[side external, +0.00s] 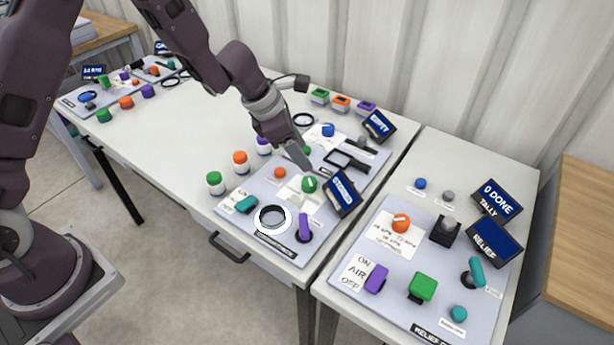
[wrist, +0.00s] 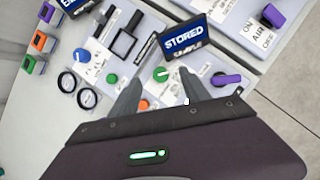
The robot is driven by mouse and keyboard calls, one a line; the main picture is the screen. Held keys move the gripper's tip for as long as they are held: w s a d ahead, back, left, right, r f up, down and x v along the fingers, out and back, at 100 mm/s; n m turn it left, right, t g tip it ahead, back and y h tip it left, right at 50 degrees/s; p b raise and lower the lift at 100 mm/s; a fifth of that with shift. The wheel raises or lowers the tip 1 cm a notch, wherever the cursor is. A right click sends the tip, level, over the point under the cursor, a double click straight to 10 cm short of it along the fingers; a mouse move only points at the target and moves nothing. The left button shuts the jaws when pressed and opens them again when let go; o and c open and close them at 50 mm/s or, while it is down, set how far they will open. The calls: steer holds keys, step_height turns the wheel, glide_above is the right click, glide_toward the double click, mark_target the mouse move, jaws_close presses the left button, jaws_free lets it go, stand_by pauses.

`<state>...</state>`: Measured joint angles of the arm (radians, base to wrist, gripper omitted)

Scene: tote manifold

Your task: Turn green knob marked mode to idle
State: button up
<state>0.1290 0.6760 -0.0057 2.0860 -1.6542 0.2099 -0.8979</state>
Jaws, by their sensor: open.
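A round green knob (side external: 309,184) with a white pointer line sits on a white label on the grey panel, beside a dark display. The label words are too small to read, so I cannot tell which is marked mode. My gripper (wrist: 160,80) is open and empty, its fingers pointing down either side of the first knob in the wrist view; contact is unclear.
The display (side external: 343,193) stands close beside the knob. An orange button (side external: 280,173), a purple lever (side external: 304,227) and a black ring (side external: 271,217) are nearby on the panel. Several colored jars, including a green one (side external: 215,182), stand left. The table's left middle is clear.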

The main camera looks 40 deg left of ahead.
steer(key=n, duration=0.2)
glide_toward(309, 180)
steer(key=shift+w+d+f+g+y, duration=0.15)
steer(key=shift+w+d+f, duration=0.1)
steer(key=shift+f, duration=0.25)
steer(key=shift+w+d+f+g+y, duration=0.2)
steer(key=shift+d+f, duration=0.1)
steer(key=shift+f, duration=0.2)
steer(key=x, duration=0.6)
steer(key=shift+w+f, duration=0.1)
steer(key=shift+c, duration=0.4)
jaws_close()
